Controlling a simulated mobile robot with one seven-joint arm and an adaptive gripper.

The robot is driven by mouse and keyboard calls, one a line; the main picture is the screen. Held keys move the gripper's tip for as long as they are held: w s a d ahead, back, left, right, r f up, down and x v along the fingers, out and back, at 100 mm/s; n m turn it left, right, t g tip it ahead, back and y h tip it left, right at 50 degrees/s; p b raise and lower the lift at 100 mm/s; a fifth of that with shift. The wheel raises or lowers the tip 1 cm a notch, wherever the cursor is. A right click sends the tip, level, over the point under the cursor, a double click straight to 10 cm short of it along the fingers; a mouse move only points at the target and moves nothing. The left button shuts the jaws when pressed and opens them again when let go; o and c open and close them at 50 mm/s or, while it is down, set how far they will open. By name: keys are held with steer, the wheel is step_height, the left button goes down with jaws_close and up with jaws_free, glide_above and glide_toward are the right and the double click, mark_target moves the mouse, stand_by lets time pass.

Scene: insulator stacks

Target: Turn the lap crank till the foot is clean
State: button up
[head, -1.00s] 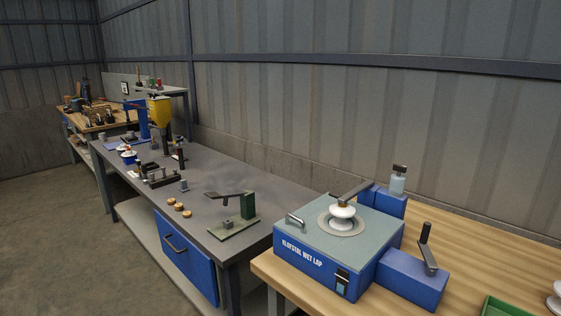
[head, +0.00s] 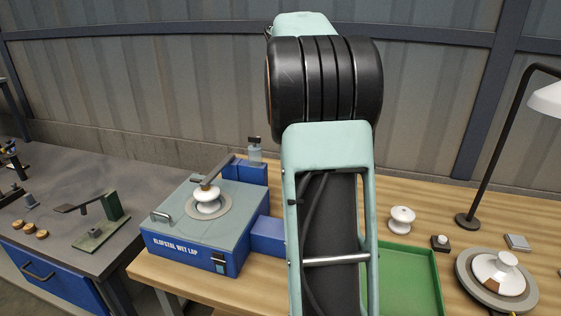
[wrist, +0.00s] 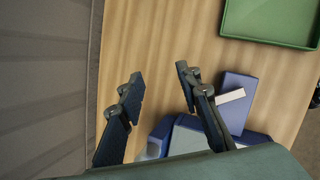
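The blue wet lap (head: 190,256) stands on the wooden bench. A white insulator (head: 208,204) sits on its round grey plate (head: 228,207), under a hold-down arm (head: 214,172). I cannot make out the state of its foot. The blue crank box (head: 268,236) is at the lap's right side, and my arm hides the crank in the head view. In the wrist view, the pale crank arm (wrist: 231,97) lies over the blue box (wrist: 237,118). My gripper (wrist: 158,82) is open and empty, above the bench, left of the crank and apart from it.
A green tray (head: 408,262) is right of my arm, with a white insulator (head: 401,219) behind it. A round stand (head: 470,290) holds another insulator (head: 500,272) near a lamp (head: 480,170). The corrugated wall is close behind.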

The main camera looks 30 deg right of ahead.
steer(key=a+f+y, duration=0.1)
steer(key=a+f, duration=0.1)
steer(key=w+a+f+y, duration=0.1)
steer(key=a+f+y, duration=0.1)
steer(key=a, duration=0.1)
steer(key=a+f+y+p, duration=0.1)
steer(key=a+f+y, duration=0.1)
steer(key=a+f, duration=0.1)
steer(key=shift+w+a+n+g, duration=0.2)
steer(key=shift+w+n+g, duration=0.1)
steer(key=shift+w, duration=0.1)
steer(key=shift+a+f, duration=0.1)
steer(key=shift+f, duration=0.25)
step_height(320, 180, down, 10)
steer(key=shift+f, duration=0.1)
jaws_close()
